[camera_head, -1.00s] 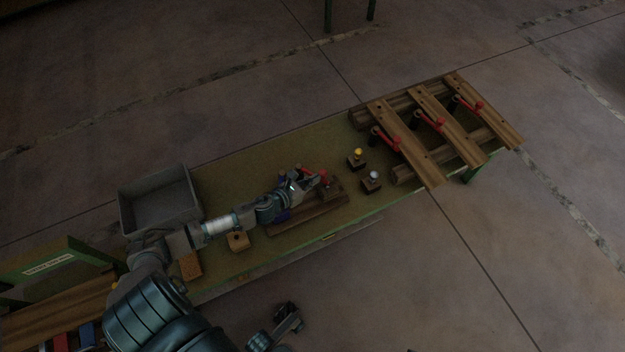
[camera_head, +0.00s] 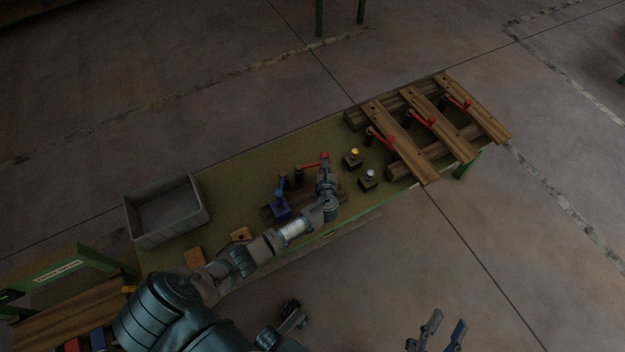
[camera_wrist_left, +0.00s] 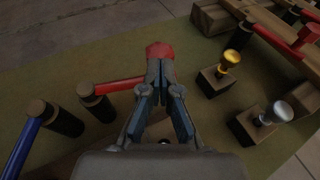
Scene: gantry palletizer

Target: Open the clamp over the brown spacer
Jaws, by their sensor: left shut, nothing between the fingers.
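A clamp with a red lever (camera_head: 311,164) stands on the table; its arm runs right from a dark post to a red knob. The lever (camera_wrist_left: 120,84) and knob (camera_wrist_left: 158,50) also show in the left wrist view. My left gripper (camera_head: 325,170) is shut and empty, its tips (camera_wrist_left: 160,72) at the near side of the knob; whether they touch is unclear. A brown wooden beam (camera_head: 345,194) lies partly under this gripper, which hides the place where a brown spacer was. A blue-levered clamp (camera_head: 283,184) stands to the left. My right gripper (camera_head: 440,332) is open, low in the head view.
A yellow-knobbed block (camera_head: 353,158) and a silver-knobbed block (camera_head: 368,180) stand to the right. Beyond them is a wooden rack (camera_head: 400,140) with several red levers. A grey bin (camera_head: 165,210) is at the table's left. Two tan blocks (camera_head: 194,257) lie near the front edge.

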